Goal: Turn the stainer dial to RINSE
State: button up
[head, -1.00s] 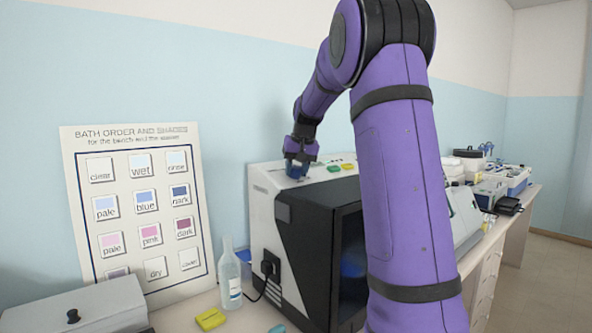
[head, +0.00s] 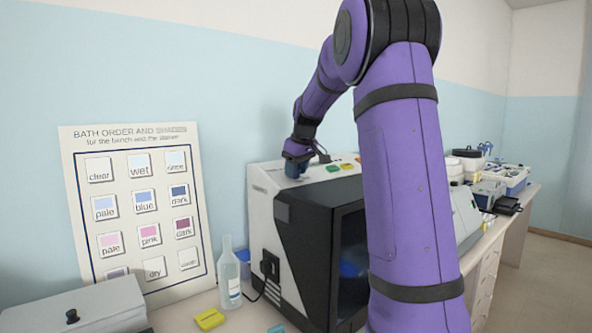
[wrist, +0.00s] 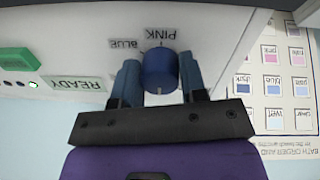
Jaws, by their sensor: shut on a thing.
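The stainer (head: 262,205) is a white and black machine on the bench. Its dial (wrist: 159,68) is a blue round knob on the top panel, seen in the wrist view. Labels PINK (wrist: 171,34) and BLUE (wrist: 124,45) show beside the dial, upside down; no RINSE label is readable. A pale mark on the dial is on the side facing my gripper. My gripper (wrist: 158,80) is shut on the dial, one blue finger on each side. In the head view my gripper (head: 297,168) is over the stainer's top left, hiding the dial.
A green button (wrist: 18,60) and a READY label (wrist: 77,85) are beside the dial. A shade chart (head: 140,268) leans on the wall. A grey box (head: 105,306) is at front left.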

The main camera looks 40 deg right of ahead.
dwell(0.5)
jog(key=o, duration=0.9)
jog(key=shift+o, duration=0.2)
jog(key=v, duration=1.1)
jog(key=shift+d, duration=0.1)
jog(key=s+a+f, duration=0.1)
jog(key=s+a, duration=0.5)
jog(key=a, duration=0.4)
jog(key=s+a+f, duration=0.2)
jog(key=s+a, duration=0.5)
jog(key=a, duration=0.2)
jog(key=s+a+f, duration=0.5)
jog(key=s, duration=0.2)
jog(key=s+a+f+m+t, duration=0.1)
jog(key=s+a+f, duration=0.4)
jog(key=s, duration=0.3)
jog(key=shift+f+y, duration=0.4)
jog(key=shift+f, duration=0.1)
